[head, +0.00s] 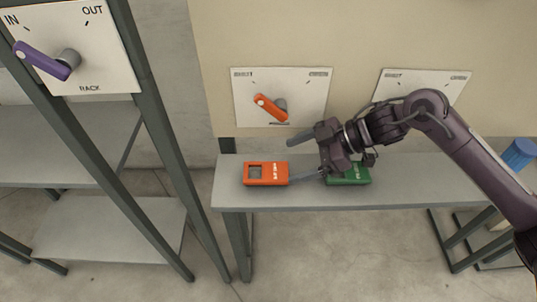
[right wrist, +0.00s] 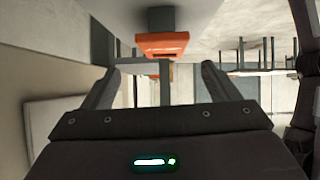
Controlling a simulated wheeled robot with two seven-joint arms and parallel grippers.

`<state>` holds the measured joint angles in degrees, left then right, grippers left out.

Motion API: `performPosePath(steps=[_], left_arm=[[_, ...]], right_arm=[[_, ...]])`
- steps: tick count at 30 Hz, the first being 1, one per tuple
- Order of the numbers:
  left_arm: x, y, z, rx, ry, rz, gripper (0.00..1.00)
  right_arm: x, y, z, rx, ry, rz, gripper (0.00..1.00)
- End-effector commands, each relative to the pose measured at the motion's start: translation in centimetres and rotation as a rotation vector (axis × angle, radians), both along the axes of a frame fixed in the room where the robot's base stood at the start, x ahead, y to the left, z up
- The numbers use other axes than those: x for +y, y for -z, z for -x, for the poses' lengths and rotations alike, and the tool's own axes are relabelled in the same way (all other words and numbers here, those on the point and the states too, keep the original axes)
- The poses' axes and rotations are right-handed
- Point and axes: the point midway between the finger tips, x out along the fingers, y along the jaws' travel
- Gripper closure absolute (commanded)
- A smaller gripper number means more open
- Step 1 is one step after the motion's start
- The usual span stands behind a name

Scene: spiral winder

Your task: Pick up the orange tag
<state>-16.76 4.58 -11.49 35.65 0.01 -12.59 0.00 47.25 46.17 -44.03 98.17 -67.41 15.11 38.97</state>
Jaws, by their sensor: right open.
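The orange tag (head: 277,174) lies flat on the grey shelf, with a dark window in its left half. It also shows in the right wrist view (right wrist: 162,45), above and beyond the gap between the fingers. My right gripper (head: 300,160) is open and empty, pointing left, just right of the orange tag. Its lower finger appears close to the tag's right edge; I cannot tell whether they touch. In the right wrist view the spread fingers (right wrist: 159,72) have nothing between them. My left gripper is not in view.
A green tag (head: 352,177) lies on the shelf (head: 400,190), partly behind my right gripper. An orange handle (head: 268,106) sits on a white panel above. A purple handle (head: 42,61) is on the left rack. A blue-topped item (head: 519,153) stands at the right.

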Motion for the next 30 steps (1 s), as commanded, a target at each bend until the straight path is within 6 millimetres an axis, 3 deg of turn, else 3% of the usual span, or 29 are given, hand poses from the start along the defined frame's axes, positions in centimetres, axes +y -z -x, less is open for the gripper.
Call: performPosePath(steps=[2, 5, 15, 21, 30], left_arm=[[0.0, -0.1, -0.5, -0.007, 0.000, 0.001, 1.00], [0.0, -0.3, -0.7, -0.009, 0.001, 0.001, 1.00], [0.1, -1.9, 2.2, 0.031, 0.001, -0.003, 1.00], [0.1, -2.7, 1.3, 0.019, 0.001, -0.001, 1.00], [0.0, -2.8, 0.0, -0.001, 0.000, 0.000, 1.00]], right_arm=[[-1.1, -0.6, 0.0, 0.036, -0.007, 0.006, 0.18], [-1.1, -0.6, 0.2, 0.061, -0.014, 0.004, 0.18], [2.4, 1.4, 0.2, 0.063, -0.015, 0.003, 0.18], [4.6, 3.1, 0.1, 0.061, -0.014, 0.002, 0.18], [4.9, 3.6, 0.1, 0.059, -0.013, 0.004, 0.19]])
